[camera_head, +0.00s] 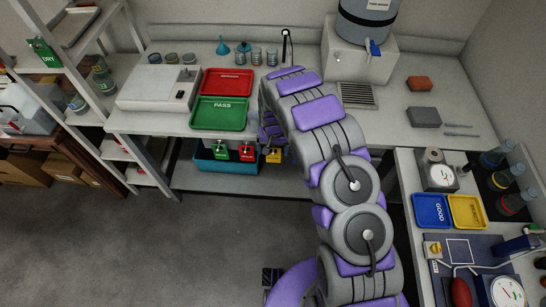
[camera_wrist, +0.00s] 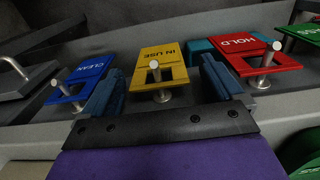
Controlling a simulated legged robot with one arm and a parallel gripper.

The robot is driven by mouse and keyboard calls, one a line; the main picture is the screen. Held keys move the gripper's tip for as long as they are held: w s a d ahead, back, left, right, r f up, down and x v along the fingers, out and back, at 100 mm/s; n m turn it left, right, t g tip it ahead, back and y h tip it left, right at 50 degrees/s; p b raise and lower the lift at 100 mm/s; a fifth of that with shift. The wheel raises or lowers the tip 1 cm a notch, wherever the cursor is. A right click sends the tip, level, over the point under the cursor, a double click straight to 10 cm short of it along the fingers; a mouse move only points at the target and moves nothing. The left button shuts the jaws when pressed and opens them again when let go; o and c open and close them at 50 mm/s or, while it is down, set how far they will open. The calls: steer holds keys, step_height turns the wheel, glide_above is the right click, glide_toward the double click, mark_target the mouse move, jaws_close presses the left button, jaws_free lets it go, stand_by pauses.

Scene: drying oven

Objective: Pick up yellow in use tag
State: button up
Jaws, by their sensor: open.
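The yellow IN USE tag (camera_wrist: 163,55) hangs on a metal peg in the middle of the wrist view. In the head view, the yellow tag (camera_head: 273,156) shows partly at the bench's front edge, beside my arm. My gripper (camera_wrist: 161,70) is open, with one blue finger on each side of the yellow tag. The tag's lower part with its cut-out and the peg lies between the fingers. I cannot tell whether either finger touches it. My arm hides most of the gripper in the head view.
A blue CLEAN tag (camera_wrist: 80,78) hangs left of the yellow one; a red HOLD tag (camera_wrist: 244,52) and a green PASS tag (camera_wrist: 305,32) hang right, all on pegs. Red (camera_head: 228,81) and green (camera_head: 219,114) trays sit on the bench above. A teal bin (camera_head: 226,166) stands below.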

steer(key=shift+f, duration=0.45)
steer(key=shift+r, duration=0.1)
steer(key=shift+c, duration=0.4)
steer(key=c, duration=1)
steer(key=shift+r+p, duration=0.3)
steer(key=shift+r, duration=0.55)
steer(key=s, duration=0.6)
steer(key=s+p, duration=0.1)
steer(key=s, duration=0.5)
steer(key=s+p, duration=0.1)
steer(key=s, duration=0.5)
steer(key=shift+a+f, duration=0.1)
steer(key=shift+a, duration=0.2)
